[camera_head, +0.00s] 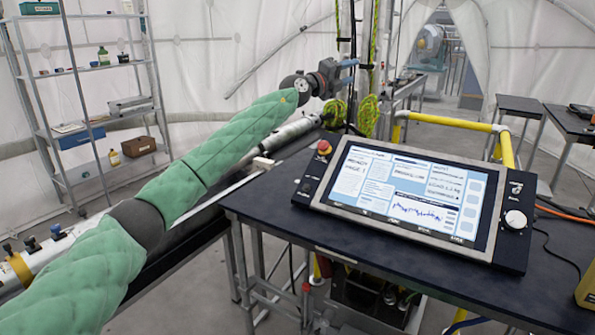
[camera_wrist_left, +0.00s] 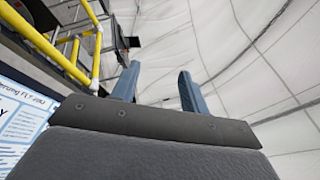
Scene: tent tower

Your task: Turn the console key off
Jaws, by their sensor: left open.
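The console (camera_head: 410,200) is a tilted screen on the dark table, with a black panel at each side. Its right panel carries a white round knob (camera_head: 515,219) and a small dark fitting (camera_head: 516,188) above it. Its left panel carries a red button (camera_head: 324,147) and a small dark round fitting (camera_head: 305,188). I cannot tell which fitting is the key or how it is turned. My left gripper (camera_head: 348,72) is raised behind and above the console's left end, away from it. In the left wrist view its blue fingers (camera_wrist_left: 158,85) are apart with nothing between them. My right gripper is out of view.
Yellow rails (camera_head: 455,122) stand behind the console, and green-yellow ropes (camera_head: 369,115) hang near my left gripper. A metal shelf (camera_head: 90,90) is at the left. A yellow box (camera_head: 587,288) and cables lie at the table's right. The table front (camera_head: 270,210) is clear.

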